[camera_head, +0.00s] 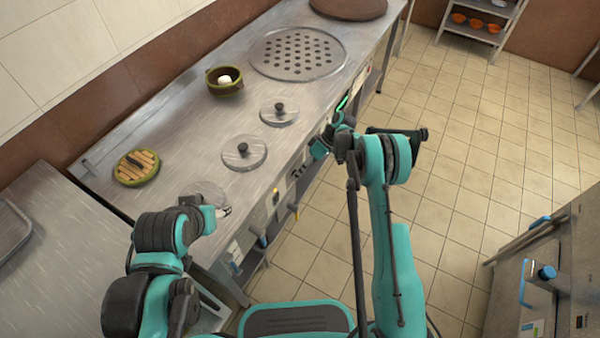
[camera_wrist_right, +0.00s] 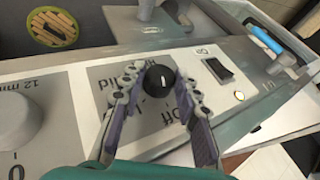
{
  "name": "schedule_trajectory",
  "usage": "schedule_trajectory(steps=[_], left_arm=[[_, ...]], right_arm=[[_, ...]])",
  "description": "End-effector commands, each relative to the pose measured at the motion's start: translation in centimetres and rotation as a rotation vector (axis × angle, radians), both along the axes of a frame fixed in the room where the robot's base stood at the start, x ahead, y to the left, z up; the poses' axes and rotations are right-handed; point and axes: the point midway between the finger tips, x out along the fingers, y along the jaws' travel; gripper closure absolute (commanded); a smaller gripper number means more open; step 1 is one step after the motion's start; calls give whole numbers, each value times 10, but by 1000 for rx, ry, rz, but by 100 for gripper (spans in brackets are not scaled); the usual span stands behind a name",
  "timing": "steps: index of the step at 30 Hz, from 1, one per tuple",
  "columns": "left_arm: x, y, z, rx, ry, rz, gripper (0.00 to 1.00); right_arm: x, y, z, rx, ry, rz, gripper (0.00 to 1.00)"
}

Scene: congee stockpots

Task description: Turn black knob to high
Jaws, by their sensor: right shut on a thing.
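The black knob (camera_wrist_right: 159,78) sits on a grey control panel with dial lettering around it, partly legible as "Off". A short white mark shows on the knob's face. My right gripper (camera_wrist_right: 157,98) has its two fingers on either side of the knob, shut on it. In the head view my right gripper (camera_head: 321,146) is at the front edge of the steel counter, and the knob is hidden there. My left gripper (camera_head: 222,210) is low over the counter's near end; its fingers are too small and unclear to read.
The steel counter (camera_head: 190,130) carries two round lids (camera_head: 244,154) (camera_head: 279,112), a perforated plate (camera_head: 298,52), a green pot (camera_head: 224,82) and a slatted round board (camera_head: 136,166). A larger grey dial (camera_wrist_right: 18,128) and a black switch (camera_wrist_right: 217,69) flank the knob.

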Motion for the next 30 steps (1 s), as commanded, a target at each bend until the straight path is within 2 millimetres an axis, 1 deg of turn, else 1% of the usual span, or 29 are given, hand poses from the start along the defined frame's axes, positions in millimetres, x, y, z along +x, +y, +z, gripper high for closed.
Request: schedule_trajectory(steps=[6,12,19,29,30], left_arm=[[0,0,0,0,0,0,47],[0,0,0,0,0,0,47],[0,0,0,0,0,0,47],[0,0,0,0,0,0,47],[0,0,0,0,0,0,47]], right_arm=[[3,-1,-2,78,114,0,98],[3,-2,-3,123,183,-1,98],[3,-2,-3,143,214,-2,98],[3,-2,-3,145,216,-3,98],[3,-2,-3,145,216,-3,66]])
